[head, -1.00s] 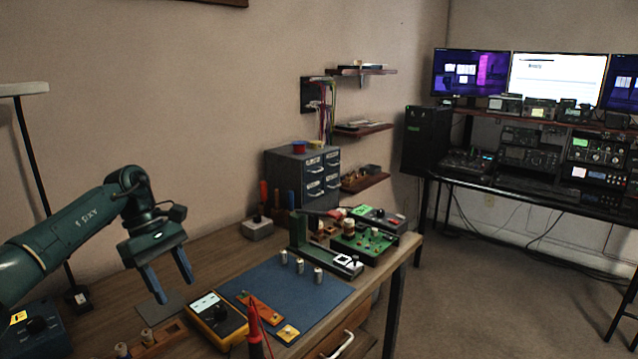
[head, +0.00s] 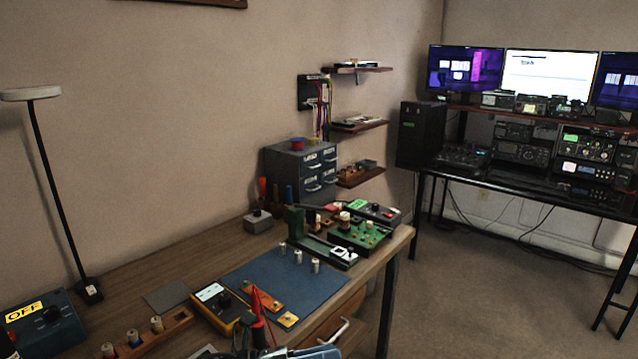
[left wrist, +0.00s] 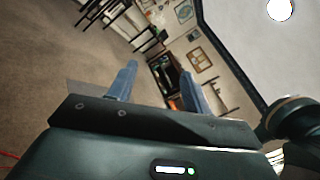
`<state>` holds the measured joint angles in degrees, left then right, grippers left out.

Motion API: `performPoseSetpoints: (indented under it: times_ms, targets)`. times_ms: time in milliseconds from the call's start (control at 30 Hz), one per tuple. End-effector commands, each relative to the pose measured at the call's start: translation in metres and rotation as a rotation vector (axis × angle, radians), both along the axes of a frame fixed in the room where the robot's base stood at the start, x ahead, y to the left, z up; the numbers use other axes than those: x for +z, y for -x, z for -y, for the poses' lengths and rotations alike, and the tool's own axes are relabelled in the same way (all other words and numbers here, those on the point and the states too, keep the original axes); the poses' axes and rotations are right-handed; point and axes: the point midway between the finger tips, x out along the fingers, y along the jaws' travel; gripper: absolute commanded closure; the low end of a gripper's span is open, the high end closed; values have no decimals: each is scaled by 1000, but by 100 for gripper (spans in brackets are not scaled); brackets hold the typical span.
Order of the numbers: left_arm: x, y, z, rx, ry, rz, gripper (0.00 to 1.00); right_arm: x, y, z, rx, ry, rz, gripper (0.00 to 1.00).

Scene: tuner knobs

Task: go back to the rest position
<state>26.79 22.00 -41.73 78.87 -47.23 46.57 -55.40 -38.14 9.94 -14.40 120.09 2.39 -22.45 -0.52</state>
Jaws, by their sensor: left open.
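My left gripper (left wrist: 158,78) shows in the left wrist view with its two blue fingers spread apart and nothing between them. That view looks out over the room, away from the workbench top. In the head view, only a bluish part of my left gripper (head: 308,352) shows at the bottom edge, low by the front of the bench; its fingertips are hard to make out. My right gripper is not in view. Small silver knobs (head: 298,257) stand upright in a row on the blue mat (head: 262,268), well away from my left gripper.
A yellow multimeter (head: 217,309) and a wooden rack (head: 172,331) with several knobs lie at the front. A blue box marked OFF (head: 45,318) and a lamp (head: 55,185) stand left. A green circuit board (head: 360,234) and a drawer cabinet (head: 300,172) stand behind the mat.

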Motion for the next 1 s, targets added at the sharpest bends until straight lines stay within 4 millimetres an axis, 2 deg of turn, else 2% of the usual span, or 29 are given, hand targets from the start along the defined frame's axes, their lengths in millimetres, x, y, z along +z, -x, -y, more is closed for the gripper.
performPoseSetpoints:
  times_ms: [67,167,233,367,533,600,733,833,1000]
  targets:
    - [1,12,0,126,181,-257,50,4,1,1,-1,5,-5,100]
    - [-7,20,-16,288,406,-596,50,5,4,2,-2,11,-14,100]
    - [-19,28,-34,400,564,-840,50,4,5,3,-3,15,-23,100]
    - [-56,57,-74,606,859,-1292,50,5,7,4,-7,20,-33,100]
    - [-106,120,-119,851,1208,-1789,50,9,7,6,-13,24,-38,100]
    - [-121,145,-131,930,1317,-1932,50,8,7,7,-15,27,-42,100]
    - [-136,178,-143,1026,1450,-2094,50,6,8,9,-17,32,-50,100]
    - [-140,189,-146,1055,1490,-2142,50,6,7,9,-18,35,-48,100]
    - [-141,190,-146,1060,1495,-2149,50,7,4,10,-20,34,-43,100]
